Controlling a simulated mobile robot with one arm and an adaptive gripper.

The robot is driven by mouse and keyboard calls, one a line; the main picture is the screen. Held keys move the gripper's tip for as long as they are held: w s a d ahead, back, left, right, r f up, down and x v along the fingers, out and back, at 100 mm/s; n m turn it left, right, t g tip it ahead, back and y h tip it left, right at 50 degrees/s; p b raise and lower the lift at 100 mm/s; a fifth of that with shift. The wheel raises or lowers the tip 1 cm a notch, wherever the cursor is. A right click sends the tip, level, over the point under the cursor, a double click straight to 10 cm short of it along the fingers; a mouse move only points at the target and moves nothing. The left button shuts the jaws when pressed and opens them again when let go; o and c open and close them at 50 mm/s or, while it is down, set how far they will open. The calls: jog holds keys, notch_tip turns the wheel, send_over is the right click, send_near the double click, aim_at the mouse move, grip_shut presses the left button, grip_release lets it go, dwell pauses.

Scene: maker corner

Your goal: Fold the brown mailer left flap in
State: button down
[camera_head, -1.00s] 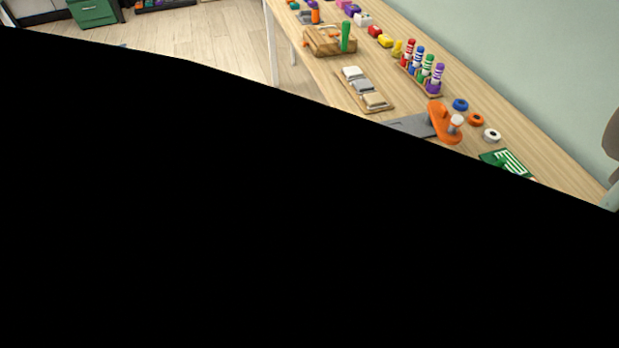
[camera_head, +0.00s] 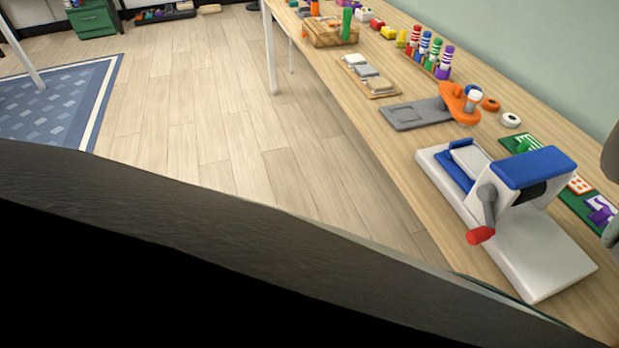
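I cannot make out the brown mailer or its left flap in the head view. My gripper is not in view either. A large dark surface with a grain-like texture fills the lower left and the bottom, fading to plain black. It hides whatever lies behind it, and I cannot tell what it is.
A long wooden bench (camera_head: 400,150) runs along the right wall. It bears a white press with a blue top (camera_head: 535,165) and red-tipped lever, a grey plate (camera_head: 415,115), an orange tool (camera_head: 458,103) and several markers. Clear floor (camera_head: 215,120) and a blue rug (camera_head: 50,105) lie left.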

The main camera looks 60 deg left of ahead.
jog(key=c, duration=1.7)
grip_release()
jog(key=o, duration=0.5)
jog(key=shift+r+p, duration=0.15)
jog(key=shift+p, duration=0.25)
